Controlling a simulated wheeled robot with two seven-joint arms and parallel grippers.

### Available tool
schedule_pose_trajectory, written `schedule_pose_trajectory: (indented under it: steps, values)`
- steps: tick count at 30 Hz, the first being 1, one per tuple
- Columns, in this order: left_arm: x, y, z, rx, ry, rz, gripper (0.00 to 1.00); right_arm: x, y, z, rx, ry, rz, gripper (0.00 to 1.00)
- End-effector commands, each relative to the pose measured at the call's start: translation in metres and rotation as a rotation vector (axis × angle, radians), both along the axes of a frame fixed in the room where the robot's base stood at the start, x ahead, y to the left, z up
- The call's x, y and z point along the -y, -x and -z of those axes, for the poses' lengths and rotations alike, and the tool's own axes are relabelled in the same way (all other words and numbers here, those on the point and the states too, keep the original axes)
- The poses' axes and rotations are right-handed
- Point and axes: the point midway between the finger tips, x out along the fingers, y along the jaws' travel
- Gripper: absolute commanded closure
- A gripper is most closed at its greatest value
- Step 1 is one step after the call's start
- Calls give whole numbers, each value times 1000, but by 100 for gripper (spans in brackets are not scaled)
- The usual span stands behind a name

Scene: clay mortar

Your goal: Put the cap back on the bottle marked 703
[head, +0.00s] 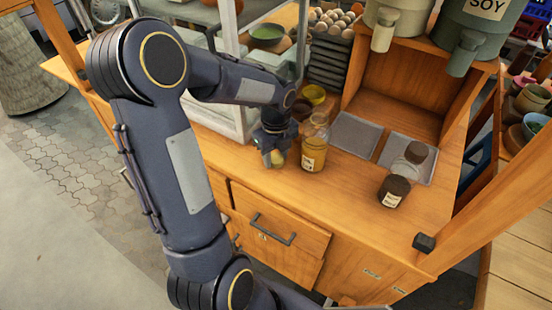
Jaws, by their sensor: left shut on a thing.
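My left gripper (275,143) is just left of a clear bottle (313,148) of amber liquid, above the wooden counter. It is shut on a small pale yellowish piece (277,158) that looks like a cap, mostly hidden by the fingers. The amber bottle stands upright, with a pale label and a clear neck on which I see no cap. A dark bottle (395,190) with a white label stands at the right front. The numbers on both labels are too small to read. My right gripper is not in view.
A clear jar with a brown lid (416,152) stands at the grey tray (428,169) on the right. Another grey tray (355,134) lies empty behind the amber bottle. The counter between the two bottles is clear.

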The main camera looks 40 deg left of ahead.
Motion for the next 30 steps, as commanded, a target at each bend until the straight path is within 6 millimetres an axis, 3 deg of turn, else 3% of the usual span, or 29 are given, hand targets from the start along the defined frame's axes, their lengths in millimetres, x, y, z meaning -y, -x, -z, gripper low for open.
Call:
schedule_pose_trajectory:
  steps: [14,19,30]
  values:
    - [0,0,-10,2,-1,0,81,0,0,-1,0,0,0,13]
    - [0,-1,-33,6,-1,-1,81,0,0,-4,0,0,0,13]
    - [49,30,-96,5,-1,5,81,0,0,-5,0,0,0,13]
